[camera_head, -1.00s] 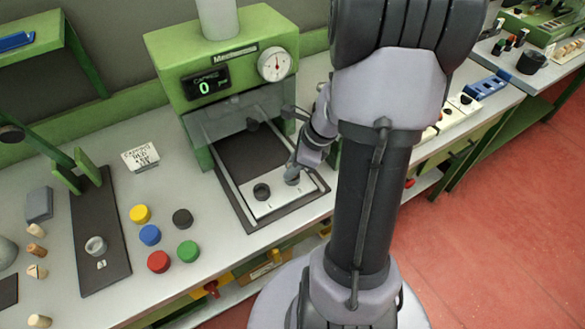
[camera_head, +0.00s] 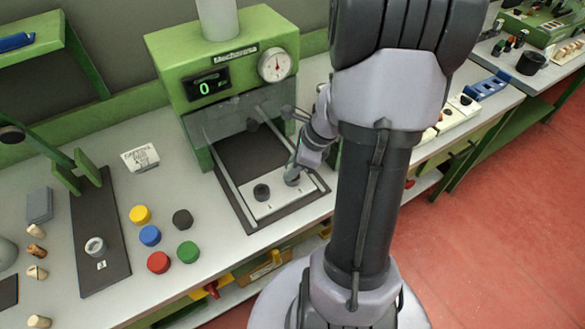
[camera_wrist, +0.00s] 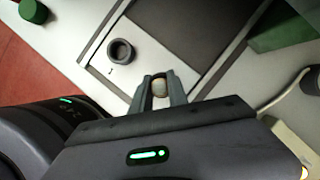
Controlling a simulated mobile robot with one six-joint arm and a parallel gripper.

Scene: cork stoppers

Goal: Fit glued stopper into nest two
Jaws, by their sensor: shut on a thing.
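My gripper (camera_wrist: 158,76) is shut on a pale round stopper (camera_wrist: 160,88), seen between its two fingers in the wrist view. In the head view my gripper (camera_head: 293,172) is low over the right end of a white plate (camera_head: 268,206) at the front of the green press. One nest, a dark ring (camera_head: 262,191), stands on the plate left of my gripper and looks empty; it also shows in the wrist view (camera_wrist: 121,52). Nest two is hidden under my gripper, so I cannot tell whether the stopper is in it or above it.
The green press (camera_head: 226,62) stands behind the plate, with a clear guard (camera_head: 225,115) above its slide. Several coloured caps (camera_head: 150,235) lie to the left, beside a dark board with a grey ring (camera_head: 95,246). Loose stoppers (camera_head: 37,272) lie at the far left.

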